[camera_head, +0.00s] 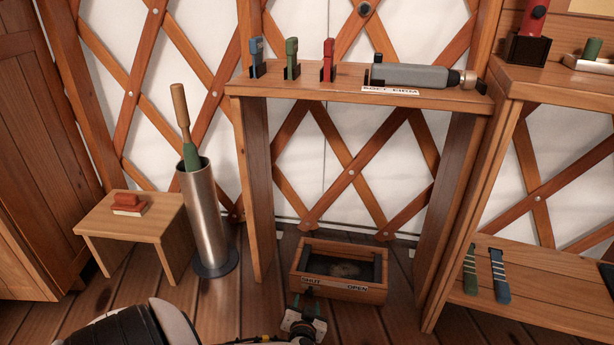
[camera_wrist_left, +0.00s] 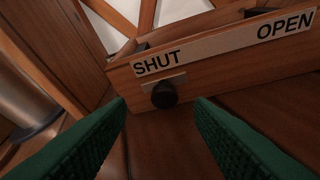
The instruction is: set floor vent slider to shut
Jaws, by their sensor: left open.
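The floor vent (camera_head: 345,291) is a low wooden box on the floor under the bench, with SHUT printed at the left of its front label and OPEN at the right. Its label strip also shows in the left wrist view (camera_wrist_left: 222,45). The dark round slider knob (camera_wrist_left: 164,95) sits on a small light plate below the word SHUT. My left gripper (camera_head: 308,304) is in front of the vent's left end. Its green fingers are open, one on each side of the knob in the wrist view; contact does not show. In the head view the gripper hides the knob. My right gripper is out of view.
The wooden bench (camera_head: 340,90) stands over the vent, its legs on both sides. A metal cylinder (camera_head: 207,220) with a handled tool and a small stool (camera_head: 130,217) stand left. A shelf (camera_head: 545,300) is at right.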

